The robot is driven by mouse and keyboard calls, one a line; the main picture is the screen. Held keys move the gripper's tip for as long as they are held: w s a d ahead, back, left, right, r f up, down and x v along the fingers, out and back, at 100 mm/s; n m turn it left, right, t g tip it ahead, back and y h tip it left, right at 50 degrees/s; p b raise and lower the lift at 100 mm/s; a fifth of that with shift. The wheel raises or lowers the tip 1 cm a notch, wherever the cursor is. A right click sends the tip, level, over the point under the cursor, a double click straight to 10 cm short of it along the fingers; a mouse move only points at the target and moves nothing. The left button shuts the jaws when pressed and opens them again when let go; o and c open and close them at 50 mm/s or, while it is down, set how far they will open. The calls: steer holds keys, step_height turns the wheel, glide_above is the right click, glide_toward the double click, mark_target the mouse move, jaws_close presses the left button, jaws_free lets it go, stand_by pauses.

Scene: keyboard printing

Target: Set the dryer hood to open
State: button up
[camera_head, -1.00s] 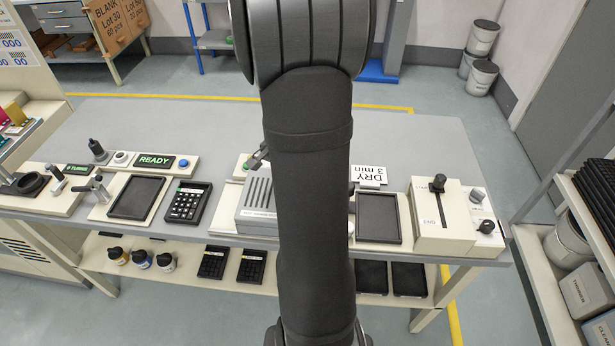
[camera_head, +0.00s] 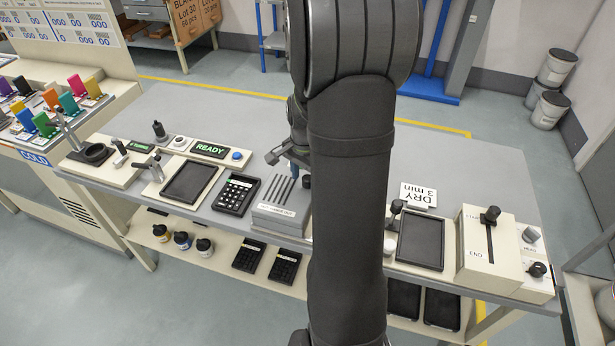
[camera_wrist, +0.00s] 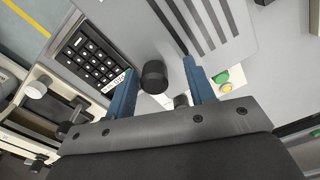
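The dryer hood, a grey box with dark slots (camera_head: 278,208), sits on the bench right of the black keypad; its slotted top also shows in the wrist view (camera_wrist: 205,22). A round black knob (camera_wrist: 155,76) stands beside the slotted top and shows partly behind my arm in the head view (camera_head: 307,181). My gripper (camera_wrist: 160,69) is open, its blue fingers to either side of the knob in the picture. No contact with the knob is clear. In the head view my gripper (camera_head: 297,165) is mostly hidden by my arm, as is the hood's right side.
The keypad (camera_head: 236,194) lies just left of the hood. A green button (camera_wrist: 222,77) sits close to the right finger. The bench behind is clear.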

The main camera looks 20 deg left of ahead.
steer(key=shift+d, duration=0.1)
step_height(320, 180, up, 17)
steer(key=shift+r, duration=0.2)
stand_by(0.4)
stand_by(0.3)
step_height(320, 180, down, 18)
steer(key=shift+d+r, duration=0.1)
steer(key=shift+r, duration=0.15)
stand_by(0.4)
stand_by(1.5)
step_height(320, 180, up, 18)
steer(key=shift+f, duration=0.25)
stand_by(0.3)
steer(key=shift+f, duration=8.85)
steer(key=shift+d+r, duration=0.1)
steer(key=shift+d, duration=0.35)
